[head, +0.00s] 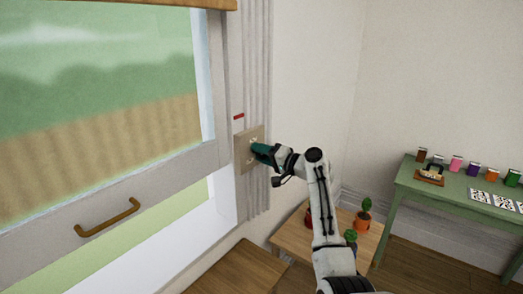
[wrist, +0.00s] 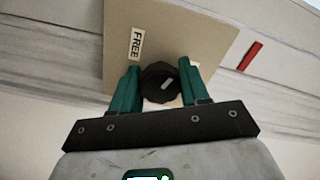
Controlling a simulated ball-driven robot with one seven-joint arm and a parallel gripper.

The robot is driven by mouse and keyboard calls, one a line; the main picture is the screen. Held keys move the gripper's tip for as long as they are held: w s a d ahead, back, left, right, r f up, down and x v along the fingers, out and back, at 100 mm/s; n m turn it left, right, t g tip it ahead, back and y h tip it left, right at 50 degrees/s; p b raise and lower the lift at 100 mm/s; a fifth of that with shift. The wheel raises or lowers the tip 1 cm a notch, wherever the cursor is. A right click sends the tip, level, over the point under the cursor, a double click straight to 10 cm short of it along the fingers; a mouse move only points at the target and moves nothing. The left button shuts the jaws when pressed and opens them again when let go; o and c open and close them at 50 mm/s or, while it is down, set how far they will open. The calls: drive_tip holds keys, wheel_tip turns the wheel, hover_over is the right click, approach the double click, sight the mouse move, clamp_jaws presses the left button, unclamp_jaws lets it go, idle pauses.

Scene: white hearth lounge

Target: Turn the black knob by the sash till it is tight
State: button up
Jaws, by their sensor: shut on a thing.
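The black knob (wrist: 160,84) sits on a beige plate (wrist: 200,25) and carries a light mark on its face. A label reading FREE (wrist: 136,43) is on the plate to the knob's upper left in the wrist view. My gripper (wrist: 160,88) has its green fingers on either side of the knob, shut on it. In the head view my gripper (head: 258,149) reaches the plate (head: 243,158) beside the window, and hides the knob. The sash (head: 110,195) has a brown handle (head: 108,217) and stands raised, with a gap below it.
A red mark (head: 239,116) is on the wall above the plate; it also shows in the wrist view (wrist: 250,56). A small wooden table (head: 290,238) with potted plants stands below my arm. A green table (head: 450,190) with small coloured items stands at right.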

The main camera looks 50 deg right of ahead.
drive_tip(key=m+p, duration=0.2)
drive_tip(key=m, duration=0.1)
drive_tip(key=shift+r+m, duration=0.15)
drive_tip(key=shift+m, duration=0.25)
drive_tip(key=m+p, duration=0.3)
drive_tip(key=m, duration=0.1)
drive_tip(key=shift+m+p, duration=0.3)
drive_tip(key=shift+p, duration=0.05)
drive_tip(key=m+p, duration=0.2)
drive_tip(key=m, duration=0.1)
drive_tip(key=shift+m+p, duration=0.7)
drive_tip(key=shift+m, duration=0.6)
drive_tip(key=shift+d+f, duration=0.1)
drive_tip(key=shift+f, duration=0.1)
drive_tip(key=o, duration=1)
drive_tip(key=shift+r, duration=0.1)
drive_tip(key=shift+o, duration=0.2)
drive_tip(key=shift+s, duration=0.15)
drive_tip(key=s+b, duration=0.1)
drive_tip(key=s, duration=0.9)
drive_tip(key=shift+s+b, duration=0.25)
drive_tip(key=shift+b, duration=0.15)
